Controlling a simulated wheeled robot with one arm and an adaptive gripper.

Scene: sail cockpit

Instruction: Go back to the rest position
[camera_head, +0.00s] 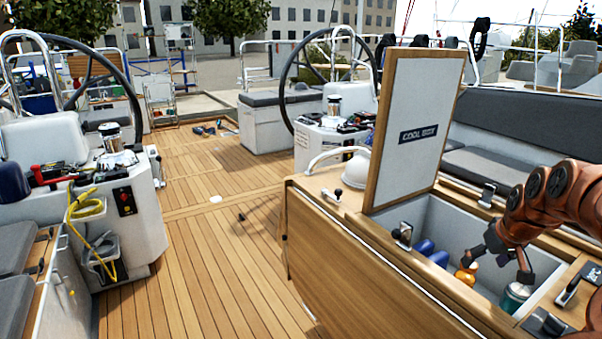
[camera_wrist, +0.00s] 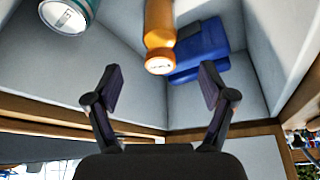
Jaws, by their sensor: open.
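My gripper (camera_head: 497,262) is at the right, over the open cool box (camera_head: 436,219) in the cockpit table. Its fingers are apart and nothing is between them; they also show in the wrist view (camera_wrist: 160,92). An orange bottle (camera_head: 466,275) is in the box just left of the fingers, and it lies beyond the fingertips in the wrist view (camera_wrist: 159,40). A teal can (camera_head: 514,297) is in the box to the right. Blue items (camera_head: 431,252) are at the left of the box. The lower parts of the contents are hidden by the box wall.
The cool box lid (camera_head: 415,130) stands upright behind the opening. Grey bench seats (camera_head: 480,165) lie beyond the box. A wooden table leaf (camera_head: 365,270) hangs on the near side. The wooden deck (camera_head: 200,230) at the left is mostly clear, between the steering pedestals.

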